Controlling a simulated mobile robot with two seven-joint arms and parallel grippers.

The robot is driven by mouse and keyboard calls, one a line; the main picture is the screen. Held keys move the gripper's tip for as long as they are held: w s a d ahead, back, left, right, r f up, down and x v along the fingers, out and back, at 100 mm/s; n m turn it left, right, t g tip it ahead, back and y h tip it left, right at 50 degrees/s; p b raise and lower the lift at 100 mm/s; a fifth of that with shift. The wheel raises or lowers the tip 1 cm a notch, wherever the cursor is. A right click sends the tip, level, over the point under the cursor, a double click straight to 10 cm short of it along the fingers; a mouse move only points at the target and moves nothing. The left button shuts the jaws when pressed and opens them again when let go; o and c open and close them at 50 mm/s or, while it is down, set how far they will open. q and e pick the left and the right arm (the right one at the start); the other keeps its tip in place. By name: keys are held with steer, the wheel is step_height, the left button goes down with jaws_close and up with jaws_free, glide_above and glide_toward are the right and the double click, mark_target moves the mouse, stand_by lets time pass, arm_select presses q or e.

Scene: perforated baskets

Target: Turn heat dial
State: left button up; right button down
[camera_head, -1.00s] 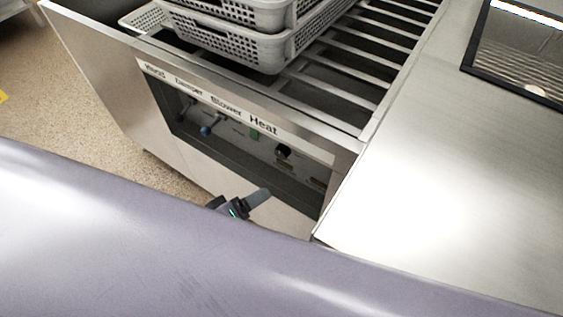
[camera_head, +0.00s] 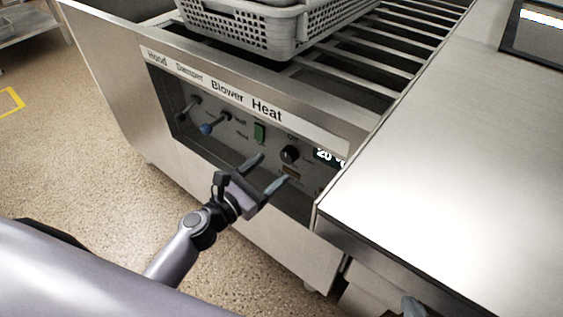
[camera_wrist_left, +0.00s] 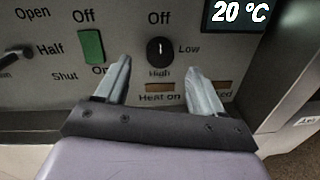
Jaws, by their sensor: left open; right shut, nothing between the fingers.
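The heat dial (camera_head: 290,154) is a round black knob on the recessed control panel, under the "Heat" label. In the left wrist view, the dial (camera_wrist_left: 160,50) has its white mark pointing up toward "Off", with "Low" at right and "High" below. My left gripper (camera_head: 271,168) is open in front of the panel, just below the dial. In the left wrist view its fingers (camera_wrist_left: 158,66) spread to either side of the dial, with nothing between them.
A green switch (camera_head: 260,132) and a blue-tipped lever (camera_head: 208,128) sit left of the dial. A display (camera_wrist_left: 240,12) reads 20 °C. A grey perforated basket (camera_head: 290,32) rests on the rails above. A steel counter (camera_head: 440,150) juts out at right.

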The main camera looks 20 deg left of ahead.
mark_target(286, 157)
arm_select(q)
steer(key=x, duration=0.3)
steer(key=shift+w+d, duration=0.1)
steer(key=shift+w, duration=0.15)
steer(key=shift+w+d, duration=0.25)
steer(key=shift+w, duration=0.4)
arm_select(e)
steer(key=shift+w+a+r, duration=0.1)
steer(key=shift+w+r, duration=0.1)
steer(key=shift+r, duration=0.05)
arm_select(q)
steer(key=c, duration=1.1)
steer(key=shift+o, duration=0.2)
arm_select(e)
steer(key=shift+f, duration=0.15)
steer(key=shift+s+f, duration=0.1)
